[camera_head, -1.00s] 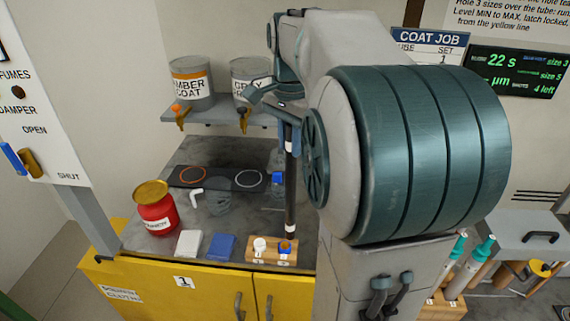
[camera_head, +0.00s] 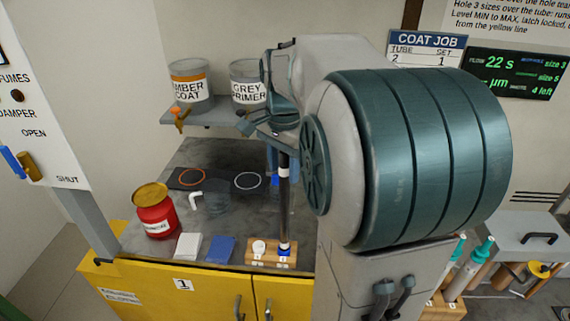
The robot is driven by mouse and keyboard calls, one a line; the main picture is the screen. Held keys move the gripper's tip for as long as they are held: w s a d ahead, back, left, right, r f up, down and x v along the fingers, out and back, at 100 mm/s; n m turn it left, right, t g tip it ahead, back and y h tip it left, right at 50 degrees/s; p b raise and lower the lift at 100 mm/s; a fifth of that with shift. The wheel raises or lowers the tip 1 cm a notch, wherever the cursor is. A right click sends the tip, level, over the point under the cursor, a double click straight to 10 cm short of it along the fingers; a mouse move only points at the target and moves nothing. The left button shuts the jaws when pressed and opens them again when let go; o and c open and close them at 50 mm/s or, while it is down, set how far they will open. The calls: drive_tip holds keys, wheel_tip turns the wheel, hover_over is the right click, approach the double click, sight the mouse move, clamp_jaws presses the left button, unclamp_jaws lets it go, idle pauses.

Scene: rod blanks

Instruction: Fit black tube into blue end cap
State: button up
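The blue end cap (camera_head: 285,253) sits in the right place of a small wooden block (camera_head: 259,257). The tube's lower end meets the cap from above. I cannot tell how deep it sits in the cap. A white cap (camera_head: 259,247) is in the block's left place.
A red tin (camera_head: 154,213), a white pad (camera_head: 188,246) and a blue pad (camera_head: 220,249) lie left of the block. A glass jar (camera_head: 215,196) stands behind. Paint pots, including the grey primer (camera_head: 247,82), stand on a shelf above. My arm hides the bench's right side.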

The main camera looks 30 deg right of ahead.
wheel_tip(320, 180, up, 12)
drive_tip(key=s+a+f+n+t, duration=0.1)
drive_tip(key=s+a+f+n, duration=0.4)
drive_tip(key=f, duration=0.4)
drive_tip(key=s+a+f+n+t, duration=0.2)
drive_tip(key=s+a+f+n, duration=0.4)
drive_tip(key=f+n, duration=0.3)
drive_tip(key=shift+s+a, duration=0.3)
drive_tip(key=shift+s, duration=0.55)
drive_tip(key=shift+w, duration=0.1)
idle(3.5)
